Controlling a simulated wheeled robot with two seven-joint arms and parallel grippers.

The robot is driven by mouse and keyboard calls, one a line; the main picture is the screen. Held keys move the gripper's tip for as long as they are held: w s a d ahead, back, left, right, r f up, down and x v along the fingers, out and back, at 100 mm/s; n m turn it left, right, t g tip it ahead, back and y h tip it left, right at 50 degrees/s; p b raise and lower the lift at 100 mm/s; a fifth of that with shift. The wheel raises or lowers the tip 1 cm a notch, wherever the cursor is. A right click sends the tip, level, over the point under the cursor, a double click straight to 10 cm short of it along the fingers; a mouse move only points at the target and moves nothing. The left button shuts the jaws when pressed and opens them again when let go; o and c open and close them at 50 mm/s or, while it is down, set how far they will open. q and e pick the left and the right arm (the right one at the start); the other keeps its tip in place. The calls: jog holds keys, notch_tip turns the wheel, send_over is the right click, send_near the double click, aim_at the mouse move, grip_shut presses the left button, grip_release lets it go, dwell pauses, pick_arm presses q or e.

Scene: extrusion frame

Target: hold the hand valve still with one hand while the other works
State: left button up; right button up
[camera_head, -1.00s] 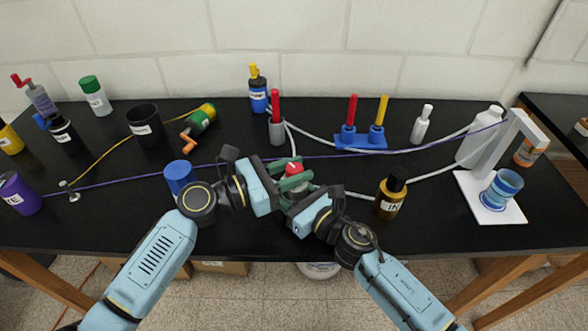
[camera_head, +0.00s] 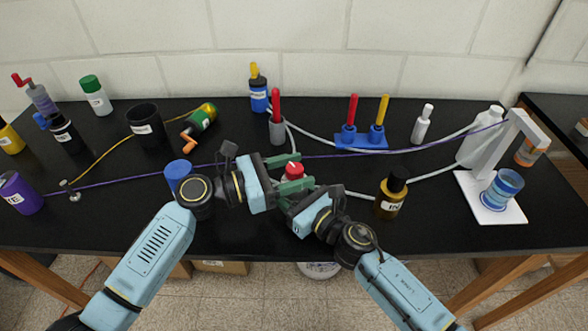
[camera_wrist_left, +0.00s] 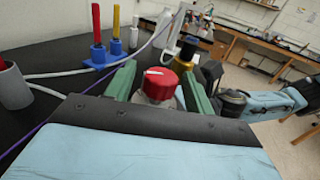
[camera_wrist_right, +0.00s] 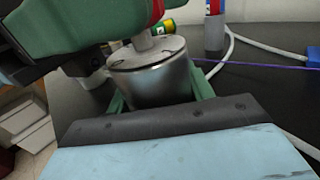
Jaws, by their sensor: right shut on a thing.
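The hand valve has a red knob (camera_head: 294,171) with a white mark on top; the knob also shows in the left wrist view (camera_wrist_left: 160,84). Its silver round body (camera_wrist_right: 150,78) shows in the right wrist view, mostly hidden in the head view. My left gripper (camera_head: 291,173) is open, its green fingers on either side of the red knob; in the left wrist view a narrow gap shows at the left finger. My right gripper (camera_wrist_right: 158,95) is shut on the silver body, below the left gripper; its fingertips are largely hidden in the head view.
A grey holder with a red handle (camera_head: 277,130) stands behind the valve. A blue base with red and yellow handles (camera_head: 360,142) is farther right. A blue-capped container (camera_head: 177,176) is close to my left wrist, a dark bottle (camera_head: 391,195) right of my right gripper. Hoses cross the table.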

pick_arm(q)
jog(key=v, duration=0.7)
jog(key=shift+a, duration=0.25)
